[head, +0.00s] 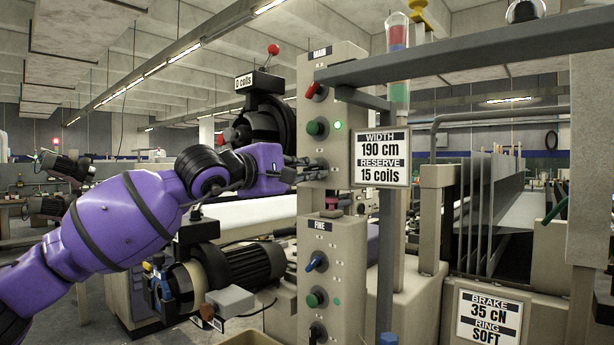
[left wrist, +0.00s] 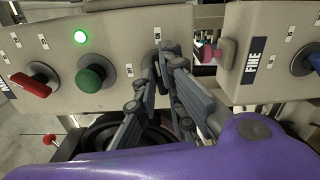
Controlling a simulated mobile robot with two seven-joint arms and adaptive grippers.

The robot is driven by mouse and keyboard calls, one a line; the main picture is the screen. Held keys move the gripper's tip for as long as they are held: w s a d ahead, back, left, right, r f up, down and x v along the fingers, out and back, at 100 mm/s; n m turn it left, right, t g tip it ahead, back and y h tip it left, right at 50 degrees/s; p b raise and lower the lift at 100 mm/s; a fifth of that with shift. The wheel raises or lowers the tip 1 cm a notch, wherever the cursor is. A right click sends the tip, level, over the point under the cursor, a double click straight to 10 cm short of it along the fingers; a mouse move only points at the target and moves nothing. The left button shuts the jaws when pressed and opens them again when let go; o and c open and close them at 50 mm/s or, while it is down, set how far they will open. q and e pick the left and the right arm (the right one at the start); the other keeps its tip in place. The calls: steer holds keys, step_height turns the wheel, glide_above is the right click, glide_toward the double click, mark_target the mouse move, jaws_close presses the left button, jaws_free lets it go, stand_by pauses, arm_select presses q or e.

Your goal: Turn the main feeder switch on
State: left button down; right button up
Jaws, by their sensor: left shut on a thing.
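The MAIN panel (head: 336,72) stands upright in the middle of the head view. It carries a red switch (head: 313,90) at the top, a green knob (head: 318,127) beside a lit green lamp (head: 337,125), and a dark lowest switch. The red switch (left wrist: 34,85) and green knob (left wrist: 91,79) also show in the left wrist view. My left gripper (head: 318,168) reaches that lowest switch from the left. Its fingers (left wrist: 163,58) are shut on it and hide most of it, so its turned position cannot be told. The small labels are unreadable.
Below is the FINE panel (head: 334,243) with a blue switch (head: 316,262) and a green knob (head: 316,299). A pink knob (left wrist: 212,53) sits close to my fingers. A grey beam (head: 470,62) and a width sign (head: 381,158) stand to the right.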

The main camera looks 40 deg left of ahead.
arm_select(q)
steer(key=shift+m, duration=0.7)
arm_select(e)
steer(key=shift+s+f, duration=0.2)
steer(key=shift+f, duration=0.1)
arm_select(q)
steer(key=shift+m, duration=0.3)
arm_select(e)
steer(key=shift+s+d, duration=0.1)
arm_select(q)
steer(key=c, duration=1.8)
jaws_free()
steer(key=shift+c, duration=0.2)
steer(key=s+a, duration=0.1)
steer(key=s, duration=1.1)
steer(key=shift+f, duration=0.1)
